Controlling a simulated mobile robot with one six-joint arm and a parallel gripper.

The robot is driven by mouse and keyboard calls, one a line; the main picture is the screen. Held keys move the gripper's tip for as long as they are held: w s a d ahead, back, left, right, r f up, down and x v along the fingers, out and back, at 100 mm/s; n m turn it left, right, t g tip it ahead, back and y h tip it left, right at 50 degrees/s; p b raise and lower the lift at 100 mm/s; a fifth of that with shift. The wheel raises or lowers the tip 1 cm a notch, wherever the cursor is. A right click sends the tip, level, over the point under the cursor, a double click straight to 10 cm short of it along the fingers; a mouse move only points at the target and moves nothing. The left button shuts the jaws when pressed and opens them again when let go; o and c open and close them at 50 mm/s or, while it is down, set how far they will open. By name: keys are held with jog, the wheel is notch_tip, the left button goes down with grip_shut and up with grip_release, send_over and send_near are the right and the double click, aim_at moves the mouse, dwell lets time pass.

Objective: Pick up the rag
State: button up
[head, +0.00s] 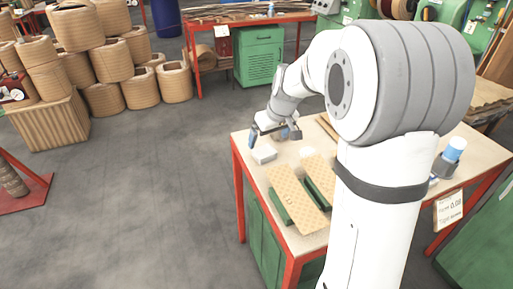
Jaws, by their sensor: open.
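A small white folded-looking item (264,154), which may be the rag, lies near the left edge of the worktable (243,142). It is too small to tell its material for sure. My gripper (273,142) is above it, with the fingers spread apart and nothing seen between them. One finger is over the item's left side and the other is to its right. I cannot tell the exact height gap.
Tan perforated boards (296,201) with green edges lie on the table's front part. Stacked coils (106,62) stand at the back left. The grey floor (140,200) left of the table is clear.

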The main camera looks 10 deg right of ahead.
send_over(265, 151)
jog(key=s, duration=0.2)
jog(key=shift+n, duration=0.3)
notch_tip(265, 151, down, 5)
jog(key=shift+w+f+b, duration=0.1)
jog(key=shift+w+b, duration=0.05)
jog(key=shift+b, duration=0.3)
jog(key=x, duration=0.5)
jog(key=shift+d+f, duration=0.3)
jog(key=shift+f, duration=0.05)
jog(key=shift+c, duration=0.5)
jog(key=c, duration=0.9)
